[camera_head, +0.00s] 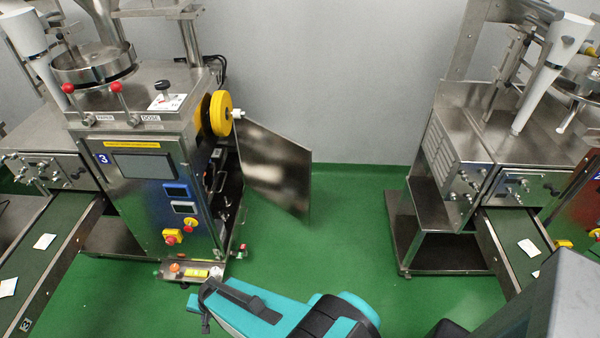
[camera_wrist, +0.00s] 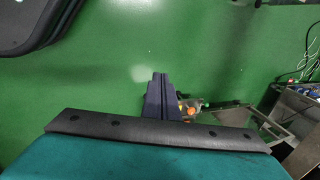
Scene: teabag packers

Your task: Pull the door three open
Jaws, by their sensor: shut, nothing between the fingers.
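Machine three (camera_head: 150,200) stands at the left in the head view, with a blue "3" label on its front. Its side door (camera_head: 272,168) is a shiny metal panel that stands swung out from the machine's right side, with the open interior (camera_head: 228,180) showing. My gripper (camera_head: 205,308) is low in the head view, in front of the machine's base and well apart from the door. In the wrist view my gripper (camera_wrist: 160,80) has its dark fingers together, with nothing between them, over green floor.
A second machine (camera_head: 460,170) with a conveyor stands at the right. Green floor (camera_head: 340,230) lies clear between the machines. Buttons (camera_head: 190,271) sit on a low ledge at machine three's base. A conveyor (camera_head: 45,250) runs at the far left.

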